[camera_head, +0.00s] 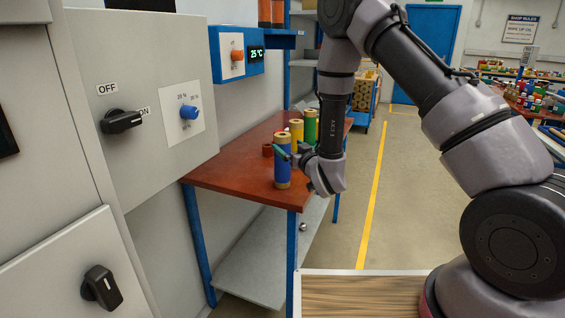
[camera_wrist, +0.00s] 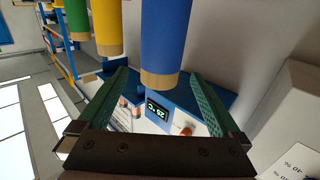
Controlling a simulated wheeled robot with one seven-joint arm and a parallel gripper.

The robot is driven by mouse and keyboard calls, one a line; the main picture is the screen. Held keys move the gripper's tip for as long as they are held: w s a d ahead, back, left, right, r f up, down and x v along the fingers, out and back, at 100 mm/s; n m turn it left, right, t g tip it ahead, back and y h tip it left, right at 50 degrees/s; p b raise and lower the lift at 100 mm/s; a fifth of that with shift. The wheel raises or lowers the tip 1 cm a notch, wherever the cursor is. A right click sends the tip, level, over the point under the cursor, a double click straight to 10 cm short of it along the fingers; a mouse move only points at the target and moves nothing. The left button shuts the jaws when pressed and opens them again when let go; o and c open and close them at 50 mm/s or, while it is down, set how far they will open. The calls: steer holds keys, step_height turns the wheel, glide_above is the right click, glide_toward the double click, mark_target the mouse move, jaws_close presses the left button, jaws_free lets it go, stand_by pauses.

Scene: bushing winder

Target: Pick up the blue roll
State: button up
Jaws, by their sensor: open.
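The blue roll (camera_head: 282,165) stands upright near the front edge of the red-brown table (camera_head: 232,178), with brown core ends showing. My gripper (camera_head: 293,156) is beside its upper part, on the right. In the wrist view, the blue roll (camera_wrist: 166,40) comes down from the top, its brown end between the two green fingertips (camera_wrist: 158,74). The fingers are open, with a gap visible on each side of the roll. I cannot tell exactly how deep the roll sits between them.
A yellow roll (camera_head: 296,131) and a green roll (camera_head: 310,126) stand behind the blue one. A small red cylinder (camera_head: 267,150) is left of it. A grey cabinet with knobs (camera_head: 150,90) and a blue temperature box (camera_head: 236,55) flank the table.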

steer(key=shift+x, duration=2.75)
steer(key=shift+r, duration=0.1)
jaws_close()
